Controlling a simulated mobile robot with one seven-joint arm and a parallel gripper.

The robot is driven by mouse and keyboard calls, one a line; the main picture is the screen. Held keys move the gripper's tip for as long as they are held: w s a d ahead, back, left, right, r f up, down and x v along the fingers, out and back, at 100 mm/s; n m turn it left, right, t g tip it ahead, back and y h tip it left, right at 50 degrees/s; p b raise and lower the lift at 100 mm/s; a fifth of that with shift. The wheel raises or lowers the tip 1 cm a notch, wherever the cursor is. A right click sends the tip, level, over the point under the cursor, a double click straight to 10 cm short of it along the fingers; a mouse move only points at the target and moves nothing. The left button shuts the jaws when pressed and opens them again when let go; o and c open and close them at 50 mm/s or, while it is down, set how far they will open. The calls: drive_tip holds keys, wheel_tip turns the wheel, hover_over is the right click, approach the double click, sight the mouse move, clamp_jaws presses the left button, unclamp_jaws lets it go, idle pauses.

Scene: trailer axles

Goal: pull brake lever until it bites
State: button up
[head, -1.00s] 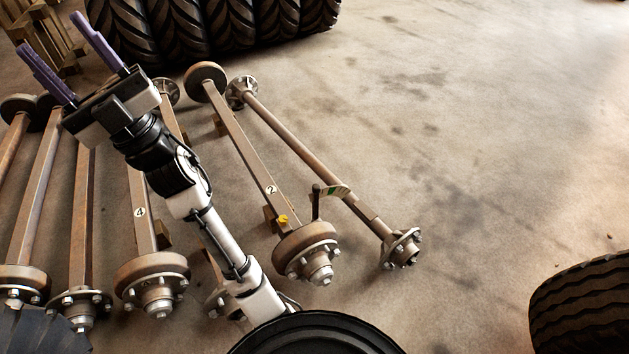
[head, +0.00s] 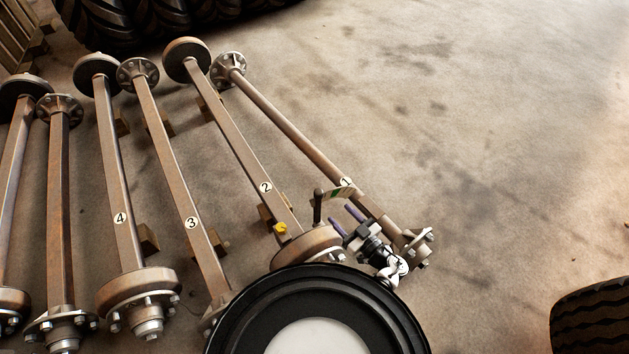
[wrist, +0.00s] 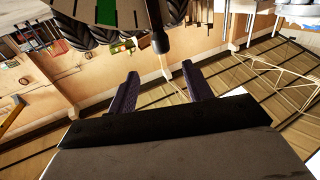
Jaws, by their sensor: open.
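The brake lever (head: 317,207) is a thin dark upright lever beside the hub end of axle 2 (head: 240,155). A green and white tag (head: 338,191) is close to its top. My gripper (head: 340,213) has purple fingers and is low, just right of the lever, between the drum (head: 305,245) of axle 2 and axle 1. It is open and empty. In the wrist view the dark lever end (wrist: 160,42) hangs ahead of the gap between my fingers (wrist: 159,72), apart from both. The green tag (wrist: 106,12) shows at the top.
Axle 1 (head: 290,125) lies close on the right, its hub (head: 420,246) by my wrist. Axles 3 (head: 170,160) and 4 (head: 110,170) lie left. A yellow piece (head: 281,228) is near axle 2's drum. The floor right is clear up to a tyre (head: 592,310).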

sight(322, 197)
drive_tip(key=b+x, duration=0.1)
drive_tip(key=x, duration=0.3)
drive_tip(key=b+x, duration=0.1)
drive_tip(key=x, duration=0.2)
drive_tip(key=b+x, duration=0.1)
drive_tip(key=x, duration=0.3)
drive_tip(key=shift+w+a+f, duration=0.15)
drive_tip(key=shift+a+f, duration=0.2)
drive_tip(key=shift+x, duration=0.8)
drive_tip(key=shift+r, duration=0.1)
clamp_jaws()
